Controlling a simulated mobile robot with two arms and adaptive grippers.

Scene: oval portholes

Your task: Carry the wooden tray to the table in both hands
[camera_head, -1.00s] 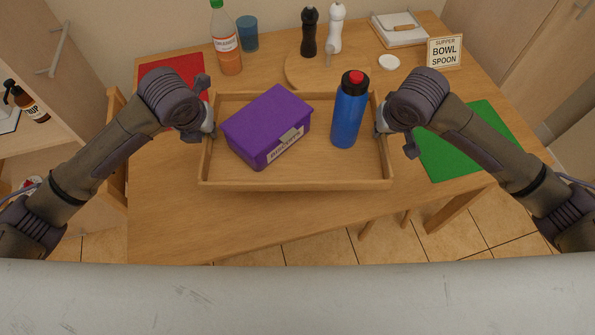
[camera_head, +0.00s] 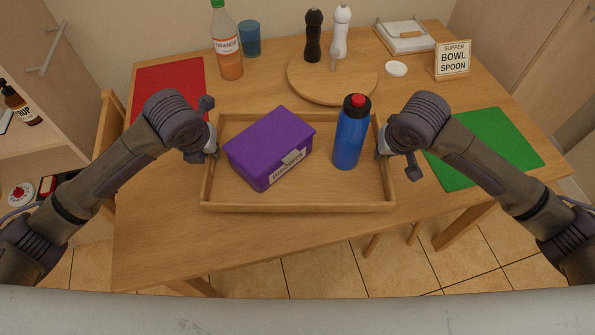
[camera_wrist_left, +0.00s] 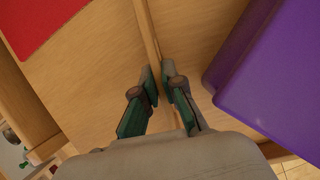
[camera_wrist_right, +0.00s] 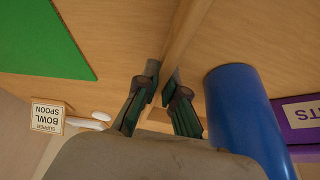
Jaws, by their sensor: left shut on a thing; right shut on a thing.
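The wooden tray (camera_head: 300,207) is over the near middle of the wooden table (camera_head: 165,235); I cannot tell whether it touches the tabletop. It carries a purple box (camera_head: 265,145) with a partly covered label and, to its right, an upright blue bottle (camera_head: 350,138) with a red and black top. My left gripper (camera_head: 214,148) is shut on the tray's left wall, which also shows between the fingers in the left wrist view (camera_wrist_left: 160,72). My right gripper (camera_head: 381,148) is shut on the tray's right wall, also seen in the right wrist view (camera_wrist_right: 166,80).
A red mat (camera_head: 170,85) lies at the left and a green mat (camera_head: 490,145) at the right. Behind stand an orange bottle (camera_head: 226,50), a blue cup (camera_head: 250,40), a round board (camera_head: 335,92) with two mills, a white dish (camera_head: 396,69) and a sign (camera_head: 452,60).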

